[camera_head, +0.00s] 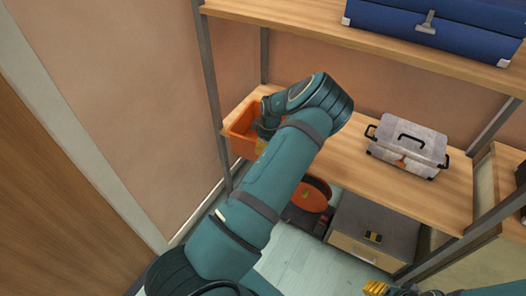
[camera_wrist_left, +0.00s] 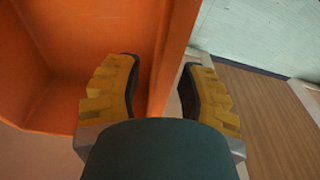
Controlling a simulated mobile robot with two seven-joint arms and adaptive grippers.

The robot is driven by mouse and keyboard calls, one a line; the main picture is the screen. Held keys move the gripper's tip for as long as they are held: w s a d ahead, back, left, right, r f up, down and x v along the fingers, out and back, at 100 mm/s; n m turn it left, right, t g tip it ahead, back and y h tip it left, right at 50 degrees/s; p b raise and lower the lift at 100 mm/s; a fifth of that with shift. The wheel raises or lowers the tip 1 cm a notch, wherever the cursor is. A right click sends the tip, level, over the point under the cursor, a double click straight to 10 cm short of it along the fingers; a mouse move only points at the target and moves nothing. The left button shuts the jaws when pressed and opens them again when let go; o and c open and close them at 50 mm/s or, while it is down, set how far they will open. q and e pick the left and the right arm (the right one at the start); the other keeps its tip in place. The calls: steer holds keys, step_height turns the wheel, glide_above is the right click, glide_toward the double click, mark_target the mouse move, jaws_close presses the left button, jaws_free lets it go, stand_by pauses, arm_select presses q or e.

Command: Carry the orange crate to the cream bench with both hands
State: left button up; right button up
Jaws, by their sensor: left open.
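The orange crate (camera_head: 240,141) stands at the left end of the wooden middle shelf, partly hidden behind my left arm. My left gripper (camera_head: 262,143) is at its near right side. In the left wrist view the crate (camera_wrist_left: 60,105) fills the left part, and the visible part of its inside looks empty. There my left gripper (camera_wrist_left: 158,92) is open, with one yellow finger inside the crate and the other outside its wall. A gap shows beside the wall. My right gripper (camera_head: 378,288) shows only in part at the bottom edge. I cannot make out the cream bench.
A grey toolbox (camera_head: 408,147) stands on the same shelf (camera_head: 370,180) to the right. A blue case (camera_head: 440,28) lies on the upper shelf. Below are a round orange item (camera_head: 313,194) and a grey box (camera_head: 372,228). Metal posts (camera_head: 210,85) frame the shelves.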

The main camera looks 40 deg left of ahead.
arm_select(q)
steer(key=r, duration=0.5)
steer(key=d+r, duration=0.1)
steer(key=r, duration=0.1)
steer(key=shift+w+d+r, duration=0.1)
steer(key=shift+r, duration=0.3)
steer(key=shift+o, duration=0.3)
